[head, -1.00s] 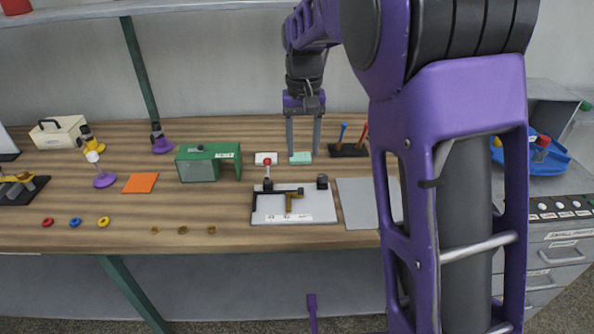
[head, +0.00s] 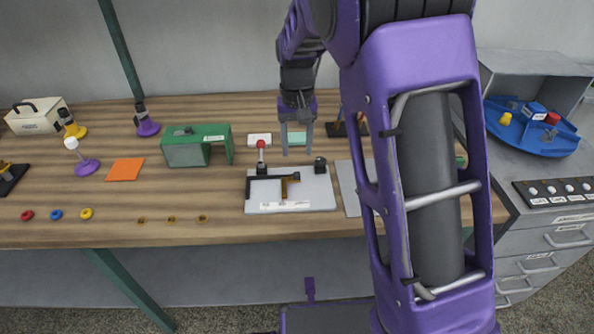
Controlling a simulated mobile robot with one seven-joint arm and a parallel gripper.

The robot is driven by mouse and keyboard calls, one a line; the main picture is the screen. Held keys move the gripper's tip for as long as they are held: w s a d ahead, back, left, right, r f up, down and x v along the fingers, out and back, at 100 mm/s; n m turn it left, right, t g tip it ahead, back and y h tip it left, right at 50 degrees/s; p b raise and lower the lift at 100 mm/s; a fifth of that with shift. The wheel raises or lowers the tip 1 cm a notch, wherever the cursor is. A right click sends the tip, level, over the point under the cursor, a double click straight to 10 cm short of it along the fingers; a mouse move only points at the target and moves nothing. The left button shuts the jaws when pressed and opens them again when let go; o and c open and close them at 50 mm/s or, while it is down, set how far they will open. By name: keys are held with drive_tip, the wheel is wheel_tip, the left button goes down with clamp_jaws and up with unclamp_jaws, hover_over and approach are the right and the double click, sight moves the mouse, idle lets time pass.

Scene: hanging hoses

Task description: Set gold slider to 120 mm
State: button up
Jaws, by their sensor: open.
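The gold slider (head: 285,189) sits on a black rail (head: 266,180) on a light grey board (head: 252,206) near the front of the workbench. A white label strip lies along the board's front; its marks are too small to read. A red-knobbed lever (head: 261,146) stands at the board's back left, and a black knob (head: 320,165) at its back right. My gripper (head: 297,153) points down with its two fingers apart and empty. It appears above or behind the board's back edge, apart from the slider; its exact height is hard to tell.
A green box frame (head: 197,148) stands left of the board. A grey plate (head: 350,200) lies right of it, partly hidden by my arm. A white block (head: 259,140) and a mint block (head: 296,138) lie behind. Several small rings lie along the front edge.

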sight(297, 173)
wheel_tip(297, 173, down, 8)
drive_tip(key=shift+r+b, duration=0.1)
drive_tip(key=shift+b, duration=0.3)
clamp_jaws()
idle(1.2)
